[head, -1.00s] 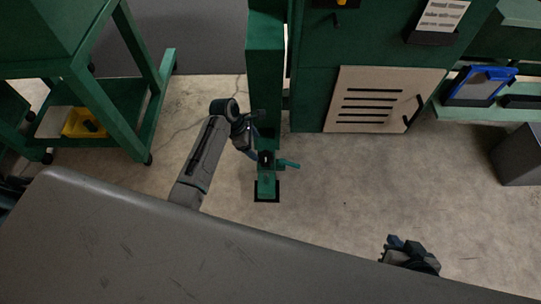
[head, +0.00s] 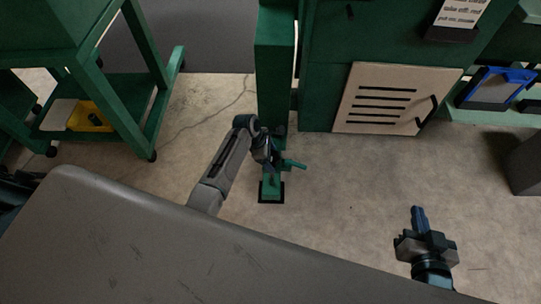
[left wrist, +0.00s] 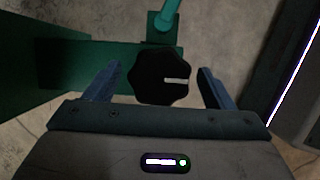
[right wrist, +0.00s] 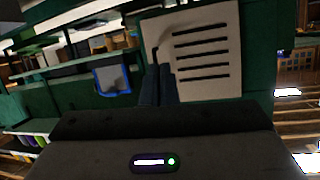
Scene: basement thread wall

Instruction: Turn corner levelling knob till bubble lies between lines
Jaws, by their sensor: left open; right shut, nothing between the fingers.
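The black lobed knob (left wrist: 162,76) with a white pointer line fills the middle of the left wrist view. My left gripper (left wrist: 160,70) is open, with one blue finger on each side of the knob and visible gaps between. In the head view my left gripper (head: 268,158) is at the foot of the green post (head: 275,80), and it hides the knob there. My right gripper (head: 418,212) is shut and empty over the open floor at the right; its closed fingers also show in the right wrist view (right wrist: 157,85). I cannot make out a bubble or its lines.
A teal handle (head: 294,164) sticks out beside the post's green foot (head: 271,190). A beige slotted panel (head: 390,98) is on the green cabinet behind. A green cart with a yellow bin (head: 90,117) stands at the left. The floor at the right is mostly clear.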

